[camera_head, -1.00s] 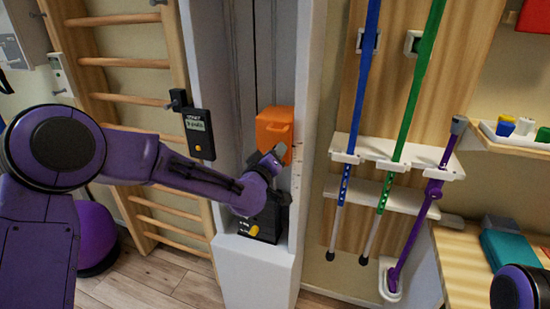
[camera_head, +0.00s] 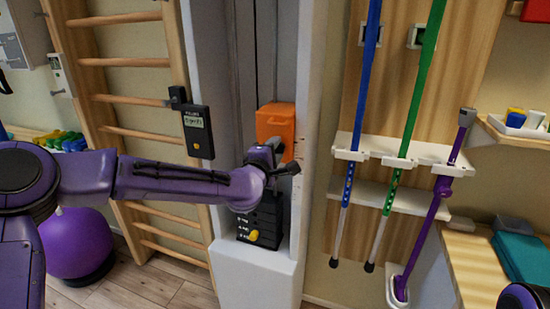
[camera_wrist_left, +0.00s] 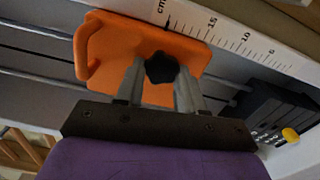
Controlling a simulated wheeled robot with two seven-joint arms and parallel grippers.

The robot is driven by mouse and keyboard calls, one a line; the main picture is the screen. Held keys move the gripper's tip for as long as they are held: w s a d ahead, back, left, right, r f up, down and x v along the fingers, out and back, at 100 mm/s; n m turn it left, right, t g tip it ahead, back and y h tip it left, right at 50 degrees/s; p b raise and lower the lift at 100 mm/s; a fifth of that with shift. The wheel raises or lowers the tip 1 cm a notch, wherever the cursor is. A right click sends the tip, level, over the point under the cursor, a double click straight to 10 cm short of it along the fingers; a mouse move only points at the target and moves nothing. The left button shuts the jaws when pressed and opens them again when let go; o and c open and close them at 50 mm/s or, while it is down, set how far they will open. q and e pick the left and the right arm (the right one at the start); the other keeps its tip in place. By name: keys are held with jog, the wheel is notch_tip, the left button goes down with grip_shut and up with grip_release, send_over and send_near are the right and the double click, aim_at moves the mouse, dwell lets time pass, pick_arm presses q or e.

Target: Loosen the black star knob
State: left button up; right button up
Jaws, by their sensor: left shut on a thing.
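The black star knob (camera_wrist_left: 160,67) sits on the face of an orange carriage (camera_wrist_left: 110,48) in the left wrist view. The carriage also shows in the head view (camera_head: 275,124), on a light upright column. My left gripper (camera_wrist_left: 160,76) has its two grey fingers on either side of the knob and is shut on it. In the head view my left gripper (camera_head: 277,146) is at the lower right of the carriage, and it hides the knob there. My right gripper is out of view.
A black weight stack (camera_head: 262,222) with a yellow pin stands below the carriage. A centimetre scale (camera_wrist_left: 230,40) runs beside it. A small display box (camera_head: 198,132) hangs left of the column. Poles and a purple crutch (camera_head: 432,210) stand on the right.

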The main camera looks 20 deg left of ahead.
pick_arm(q)
jog(key=n+b, duration=1.1)
jog(key=f+n+b, duration=0.1)
jog(key=n+b, duration=0.4)
jog(key=n, duration=0.1)
jog(key=shift+d, duration=0.25)
jog(key=n+b, duration=0.5)
jog(key=b, duration=0.1)
jog(key=n+b, duration=0.5)
jog(key=n, duration=0.1)
jog(key=shift+d+r+b, duration=0.1)
jog(key=shift+d+b, duration=0.1)
jog(key=shift+b, duration=0.15)
jog(key=n+b, duration=0.1)
jog(key=n, duration=0.1)
jog(key=n+b, duration=0.1)
jog(key=b, duration=0.1)
jog(key=shift+r+n, duration=0.2)
jog(key=shift+n, duration=0.2)
jog(key=shift+r+n+b, duration=0.15)
jog(key=shift+n+b, duration=0.3)
jog(key=shift+n, duration=0.25)
jog(key=shift+r, duration=0.1)
jog(key=o, duration=1)
jog(key=shift+o, duration=0.2)
jog(key=shift+s, duration=0.1)
